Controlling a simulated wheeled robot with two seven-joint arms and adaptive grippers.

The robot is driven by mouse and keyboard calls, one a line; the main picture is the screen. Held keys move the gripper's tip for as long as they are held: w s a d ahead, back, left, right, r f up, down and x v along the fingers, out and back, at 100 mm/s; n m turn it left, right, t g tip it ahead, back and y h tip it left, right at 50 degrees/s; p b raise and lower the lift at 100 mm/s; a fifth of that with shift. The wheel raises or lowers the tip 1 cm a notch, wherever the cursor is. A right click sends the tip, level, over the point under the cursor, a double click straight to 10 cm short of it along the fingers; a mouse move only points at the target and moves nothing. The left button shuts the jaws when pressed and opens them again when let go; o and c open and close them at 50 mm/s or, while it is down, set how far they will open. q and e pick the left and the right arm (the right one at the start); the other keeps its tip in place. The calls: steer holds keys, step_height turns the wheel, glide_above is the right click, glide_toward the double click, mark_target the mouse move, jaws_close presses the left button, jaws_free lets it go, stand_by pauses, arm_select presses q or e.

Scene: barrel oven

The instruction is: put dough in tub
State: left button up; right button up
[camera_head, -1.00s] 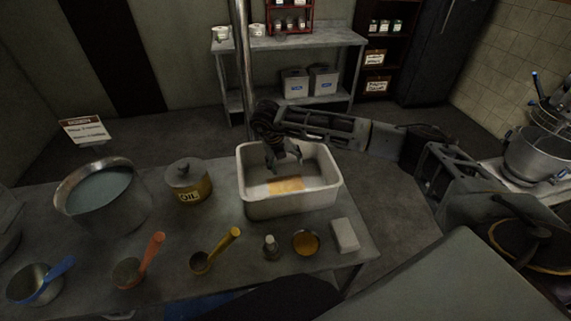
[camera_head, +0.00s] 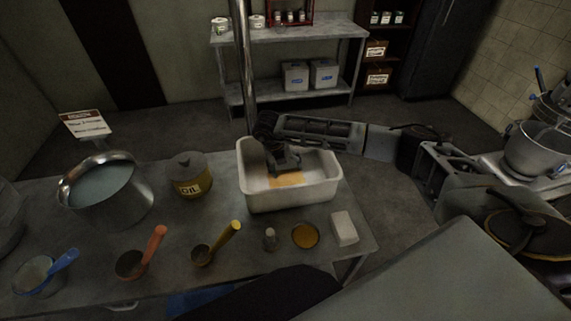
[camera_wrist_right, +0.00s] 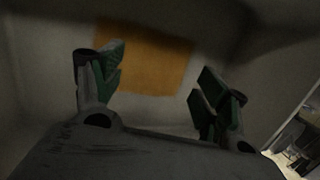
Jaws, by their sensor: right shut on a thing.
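The white rectangular tub (camera_head: 291,200) stands at the right end of the grey table. A flat orange patch (camera_head: 288,179) lies on its floor and also shows in the right wrist view (camera_wrist_right: 143,60). My right gripper (camera_head: 283,166) reaches into the tub, fingers down, over the patch. In the right wrist view my right gripper's two fingers (camera_wrist_right: 158,93) stand apart, the patch beyond them. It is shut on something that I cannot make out. No piece of dough can be told apart in either view. My left gripper is not in view.
Left of the tub stand an oil pot (camera_head: 188,174) and a large metal pot (camera_head: 104,190). Along the front lie blue, red and yellow-handled scoops, a small shaker (camera_head: 270,239), an amber dish (camera_head: 305,235) and a white block (camera_head: 344,228). A pole (camera_head: 244,70) rises behind the tub.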

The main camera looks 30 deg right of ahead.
step_height(320, 180, down, 2)
steer(key=shift+f, duration=0.1)
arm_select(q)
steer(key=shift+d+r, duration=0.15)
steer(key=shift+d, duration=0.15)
arm_select(e)
steer(key=shift+f, duration=0.15)
steer(key=o, duration=1.9)
steer(key=b+v, duration=0.1)
steer(key=v, duration=0.9)
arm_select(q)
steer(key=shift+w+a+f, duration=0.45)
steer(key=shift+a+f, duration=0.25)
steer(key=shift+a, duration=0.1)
arm_select(e)
steer(key=shift+v, duration=0.95)
